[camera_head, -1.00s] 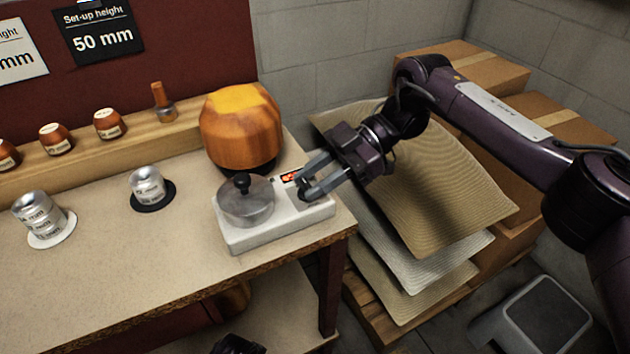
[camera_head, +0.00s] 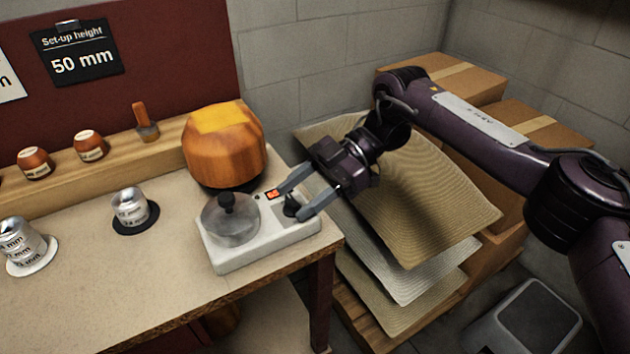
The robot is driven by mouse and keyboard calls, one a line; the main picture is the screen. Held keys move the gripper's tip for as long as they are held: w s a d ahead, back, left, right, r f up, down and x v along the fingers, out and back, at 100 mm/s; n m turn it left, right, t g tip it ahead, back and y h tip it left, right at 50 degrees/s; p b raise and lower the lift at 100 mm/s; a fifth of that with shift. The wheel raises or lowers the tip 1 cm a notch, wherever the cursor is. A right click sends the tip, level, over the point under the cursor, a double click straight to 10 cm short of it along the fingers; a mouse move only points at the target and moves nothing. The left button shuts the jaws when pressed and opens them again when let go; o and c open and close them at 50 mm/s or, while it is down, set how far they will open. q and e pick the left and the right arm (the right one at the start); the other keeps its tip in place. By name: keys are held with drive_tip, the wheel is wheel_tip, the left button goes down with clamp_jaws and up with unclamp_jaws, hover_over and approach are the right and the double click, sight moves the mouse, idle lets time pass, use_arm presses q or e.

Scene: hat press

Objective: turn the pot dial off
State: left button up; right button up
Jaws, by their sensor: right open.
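The pot unit is a white base (camera_head: 258,248) on the right end of the bench. A grey round pot lid (camera_head: 229,226) with a black knob sits on its left part. A small black dial (camera_head: 291,206) stands on its right part, with a lit orange-red display (camera_head: 272,194) beside it. My right gripper (camera_head: 290,202) is open, with one finger on each side of the dial. I cannot tell whether the fingers touch the dial. My left gripper is not in view.
A large orange-brown wooden hat block (camera_head: 224,150) stands just behind the pot unit. Metal cylinders (camera_head: 130,206) stand on the bench to the left. Stacked felt sheets (camera_head: 430,215) and cardboard boxes (camera_head: 440,85) lie right of the bench. The bench front is clear.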

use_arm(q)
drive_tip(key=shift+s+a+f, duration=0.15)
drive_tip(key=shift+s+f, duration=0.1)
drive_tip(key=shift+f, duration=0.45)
use_arm(e)
drive_tip(key=v, duration=0.7)
drive_tip(key=shift+d, duration=0.15)
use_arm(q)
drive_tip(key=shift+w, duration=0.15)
use_arm(e)
drive_tip(key=shift+w+r, duration=0.1)
drive_tip(key=shift+w, duration=0.05)
